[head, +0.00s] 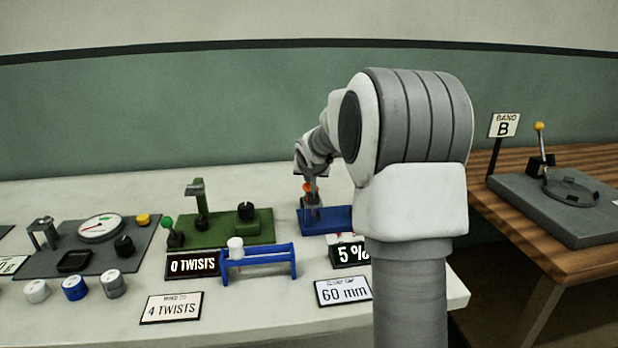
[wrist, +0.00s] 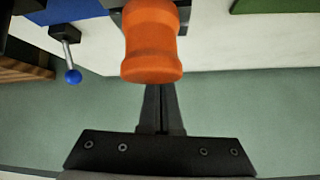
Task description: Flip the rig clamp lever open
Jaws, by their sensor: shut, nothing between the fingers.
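An orange grip (wrist: 152,42), which looks like the clamp lever's handle, fills the top middle of the wrist view. In the head view it is a small orange spot (head: 308,187) above the blue rig base (head: 338,218). My gripper (wrist: 159,95) is shut and empty. Its fingers point toward the grip, and their tips pass behind its lower edge in the picture. I cannot tell whether they touch it. The lever's pivot is out of the wrist view. In the head view my arm hides the right part of the rig.
A short lever with a blue ball (wrist: 73,76) stands at the upper left of the wrist view. A green fixture (head: 215,229) and a blue stand (head: 258,260) are left of the rig. A wooden table (head: 545,255) is at right.

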